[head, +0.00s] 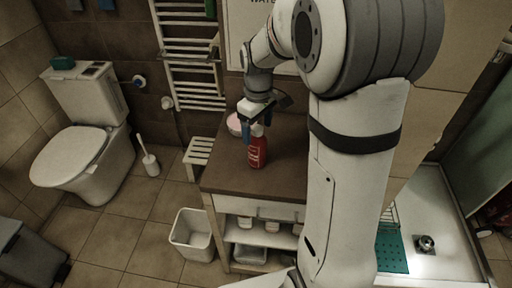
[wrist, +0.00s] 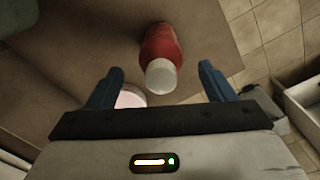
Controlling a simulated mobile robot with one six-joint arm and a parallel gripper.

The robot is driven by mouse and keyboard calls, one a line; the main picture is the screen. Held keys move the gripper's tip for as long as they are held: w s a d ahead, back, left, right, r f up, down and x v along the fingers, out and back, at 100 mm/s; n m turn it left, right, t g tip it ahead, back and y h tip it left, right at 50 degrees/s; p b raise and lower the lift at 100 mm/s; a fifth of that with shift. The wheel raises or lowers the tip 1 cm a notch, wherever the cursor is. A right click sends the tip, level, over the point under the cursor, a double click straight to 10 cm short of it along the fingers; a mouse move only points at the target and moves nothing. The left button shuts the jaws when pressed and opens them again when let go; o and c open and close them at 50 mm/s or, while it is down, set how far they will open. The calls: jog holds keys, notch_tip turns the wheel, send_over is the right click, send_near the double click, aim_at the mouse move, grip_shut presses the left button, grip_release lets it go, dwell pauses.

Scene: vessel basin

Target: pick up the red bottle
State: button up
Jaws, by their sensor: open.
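The red bottle (head: 257,152) stands upright on the brown top of a small cabinet (head: 225,175) in the head view. It has a pale cap, and the wrist view looks down on its red body (wrist: 161,42) and white cap. My gripper (head: 257,115) is above and slightly behind the bottle in the head view. In the wrist view my gripper (wrist: 161,88) has its two blue fingers spread wide. The bottle shows between and beyond the fingertips, and neither finger appears to touch it. In the head view the arm covers the right part of the cabinet.
A round pinkish-white container (head: 234,124) stands behind the bottle; it also shows near the left finger in the wrist view (wrist: 130,98). A white bin (head: 193,236), a slatted stool (head: 197,152) and a toilet (head: 82,145) stand to the left. A towel rail (head: 190,70) is on the wall.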

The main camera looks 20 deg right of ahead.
aim_at(257, 147)
jog(key=shift+a+f, duration=0.1)
jog(key=shift+f, duration=1.4)
jog(key=shift+c, duration=0.3)
jog(key=c, duration=1.4)
jog(key=shift+c, duration=0.2)
